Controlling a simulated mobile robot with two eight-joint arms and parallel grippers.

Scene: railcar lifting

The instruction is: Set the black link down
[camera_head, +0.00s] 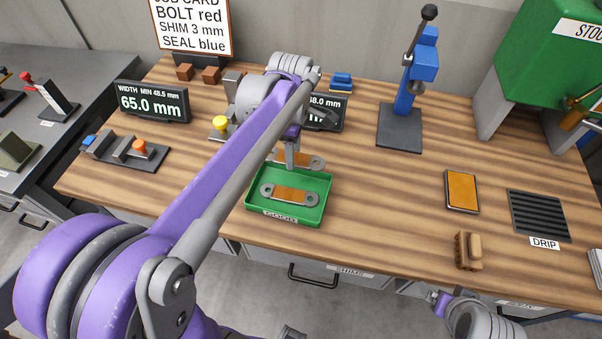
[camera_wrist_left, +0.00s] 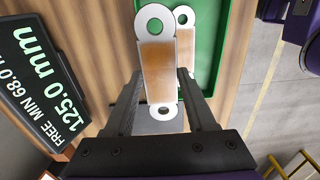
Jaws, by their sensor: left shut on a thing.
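My left gripper (camera_head: 291,160) is shut on a link with pale grey ring ends and an orange-brown middle (camera_head: 311,162); it does not look black. In the left wrist view the held link (camera_wrist_left: 156,70) sits between the two dark fingers (camera_wrist_left: 159,78). The link is at the far side of the green tray (camera_head: 318,212), labelled GOOD. A similar link (camera_head: 290,194) lies in the tray and shows partly behind the held one in the wrist view (camera_wrist_left: 186,45). I cannot tell whether the held link touches anything. Part of my right arm shows at bottom right, but not its gripper.
A display reading 65.0 mm (camera_head: 152,102) stands at left, near a fixture (camera_head: 125,150). Another display (camera_wrist_left: 40,85) stands close beside the held link. A blue press (camera_head: 402,105) stands at back. An orange pad (camera_head: 461,190) and drip grate (camera_head: 538,214) lie at right.

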